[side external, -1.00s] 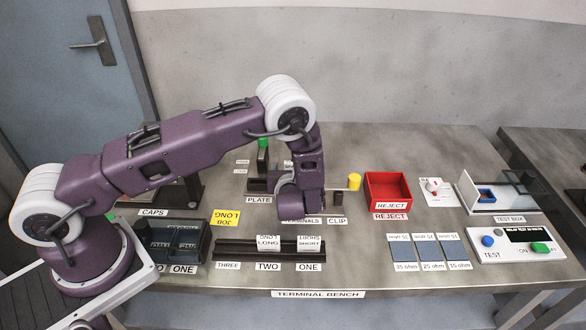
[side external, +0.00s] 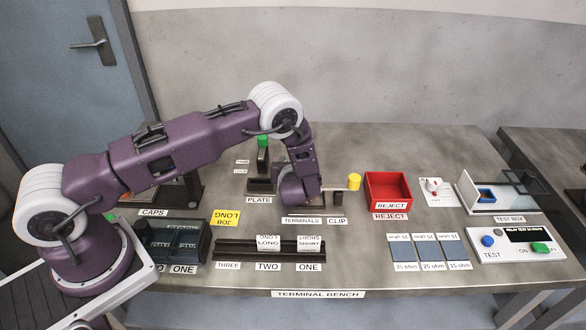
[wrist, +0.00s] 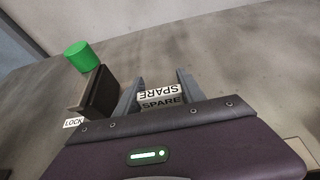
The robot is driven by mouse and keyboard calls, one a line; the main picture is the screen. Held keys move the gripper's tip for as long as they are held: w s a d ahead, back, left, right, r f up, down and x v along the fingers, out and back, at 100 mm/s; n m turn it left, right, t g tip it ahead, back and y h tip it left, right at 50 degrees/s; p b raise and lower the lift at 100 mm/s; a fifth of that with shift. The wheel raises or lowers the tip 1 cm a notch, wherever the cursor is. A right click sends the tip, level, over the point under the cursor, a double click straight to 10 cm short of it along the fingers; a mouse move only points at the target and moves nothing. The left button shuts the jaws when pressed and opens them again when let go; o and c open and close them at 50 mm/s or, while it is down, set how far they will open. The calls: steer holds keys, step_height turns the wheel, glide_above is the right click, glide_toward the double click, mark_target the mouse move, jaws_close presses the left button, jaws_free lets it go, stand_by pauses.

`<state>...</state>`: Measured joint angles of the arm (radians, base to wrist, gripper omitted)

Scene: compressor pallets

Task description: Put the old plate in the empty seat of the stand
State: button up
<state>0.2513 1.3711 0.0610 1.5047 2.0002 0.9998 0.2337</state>
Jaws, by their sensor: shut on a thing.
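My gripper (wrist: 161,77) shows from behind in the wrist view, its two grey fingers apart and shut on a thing. I take this to be the old plate, but its body is hardly visible. SPARE labels (wrist: 160,92) show between the fingers; I cannot tell whether they are on the held thing or beyond it. The stand (side external: 262,186), marked PLATE, is dark, with a dark upright and a green knob (side external: 262,141). In the side view my gripper is right of the stand, its fingertips hidden behind my wrist. Its seats are not clearly visible.
In the wrist view a green cylinder (wrist: 83,56) and a dark block (wrist: 97,92) stand left of my fingers. A yellow cylinder (side external: 354,181) and the red reject bin (side external: 387,188) are to the right. A dark rail (side external: 268,248) lies in front.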

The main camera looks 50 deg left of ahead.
steer(key=shift+c, duration=0.8)
steer(key=shift+r, duration=0.3)
step_height(320, 180, up, 8)
steer(key=s+d+r+m+t+h, duration=0.25)
steer(key=s+d+r, duration=0.25)
steer(key=s+r, duration=0.3)
steer(key=s+d+r+m+t+h, duration=0.1)
steer(key=s+d+r+m+h, duration=0.25)
steer(key=s+r, duration=0.45)
steer(key=n+g+y, duration=0.4)
steer(key=n+y, duration=0.2)
glide_above(232, 241)
step_height(232, 241, down, 16)
steer(key=f, duration=0.1)
steer(key=shift+t, duration=0.25)
steer(key=shift+w+a+f, duration=0.1)
steer(key=shift+a+f, duration=0.1)
steer(key=shift+f, duration=1.3)
steer(key=shift+w+a+f, duration=0.1)
steer(key=shift+a+f, duration=0.05)
steer(key=shift+f, duration=1.35)
steer(key=shift+f, duration=0.5)
